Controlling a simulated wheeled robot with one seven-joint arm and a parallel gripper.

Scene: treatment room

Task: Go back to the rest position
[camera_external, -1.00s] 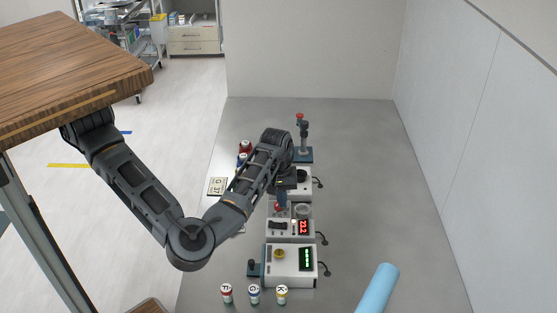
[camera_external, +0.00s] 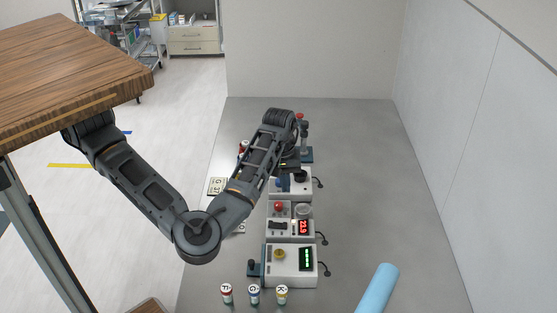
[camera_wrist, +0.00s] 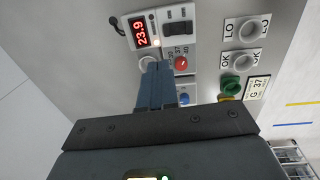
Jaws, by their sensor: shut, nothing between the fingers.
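My gripper (camera_external: 281,181) is raised above the row of devices in the external view, near the far white box. In the wrist view its blue fingers (camera_wrist: 157,86) are together with nothing between them. The fingers point towards a white box with a red display (camera_wrist: 141,31) reading 23.9 and a red knob (camera_wrist: 181,62) beside a printed scale. In the external view the red knob (camera_external: 279,206) is uncovered and apart from the gripper. My arm hides part of the far box and the things behind it.
A white box with a green display (camera_external: 306,258) stands nearer, with several small labelled jars (camera_external: 254,294) in front. A joystick-like post (camera_external: 303,130) stands at the far end. A blue cylinder (camera_external: 378,288) lies at right. A wooden tabletop (camera_external: 70,70) is at left.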

